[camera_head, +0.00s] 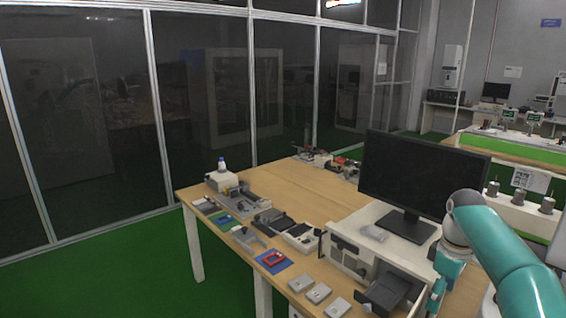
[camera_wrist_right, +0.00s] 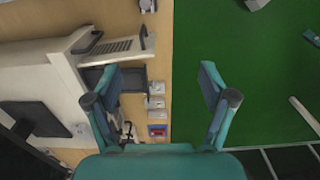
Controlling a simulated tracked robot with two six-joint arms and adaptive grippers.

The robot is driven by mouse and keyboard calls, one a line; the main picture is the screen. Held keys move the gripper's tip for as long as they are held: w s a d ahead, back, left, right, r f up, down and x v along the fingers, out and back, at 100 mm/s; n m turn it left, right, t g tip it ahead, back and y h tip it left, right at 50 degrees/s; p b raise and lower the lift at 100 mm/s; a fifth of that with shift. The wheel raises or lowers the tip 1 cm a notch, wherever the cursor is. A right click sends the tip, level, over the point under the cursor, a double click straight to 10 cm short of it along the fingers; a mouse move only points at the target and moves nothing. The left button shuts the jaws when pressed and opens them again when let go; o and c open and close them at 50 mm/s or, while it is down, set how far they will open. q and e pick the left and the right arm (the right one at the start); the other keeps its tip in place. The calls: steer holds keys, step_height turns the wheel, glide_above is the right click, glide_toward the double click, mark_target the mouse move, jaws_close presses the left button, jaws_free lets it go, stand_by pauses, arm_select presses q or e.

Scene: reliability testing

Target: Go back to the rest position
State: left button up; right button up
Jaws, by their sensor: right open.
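My right gripper (camera_head: 437,290) shows at the lower right of the head view, at the end of my teal right arm, beside the white test machine. In the right wrist view my right gripper (camera_wrist_right: 160,82) is open, with its two teal fingers wide apart and nothing between them. It is above the table's edge, with wood on one side and green floor on the other. My left gripper is in neither view.
A wooden table (camera_head: 290,190) carries a black monitor (camera_head: 420,172) on a white machine (camera_head: 352,252), with small devices and a blue mat (camera_head: 287,263) along its front. Glass partitions stand behind. Green floor (camera_head: 110,270) is clear at the left.

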steer(key=s+a+f+m+y, duration=0.1)
steer(key=s+a+f+m, duration=0.15)
steer(key=a+f, duration=0.75)
steer(key=s+a+f+m+y, duration=0.1)
steer(key=s+a+f+y, duration=0.2)
steer(key=f, duration=1.3)
steer(key=s+a+f+m, duration=0.2)
steer(key=s+a+f, duration=0.1)
steer(key=s, duration=0.5)
steer(key=s+a+f+m, duration=0.2)
steer(key=s+a+f, duration=0.1)
steer(key=s, duration=0.5)
steer(key=s+a+f+m, duration=0.2)
steer(key=s+a, duration=0.2)
steer(key=s, duration=0.4)
steer(key=shift+a+f+m+t, duration=0.3)
steer(key=shift+f+m, duration=0.05)
steer(key=shift+f, duration=0.05)
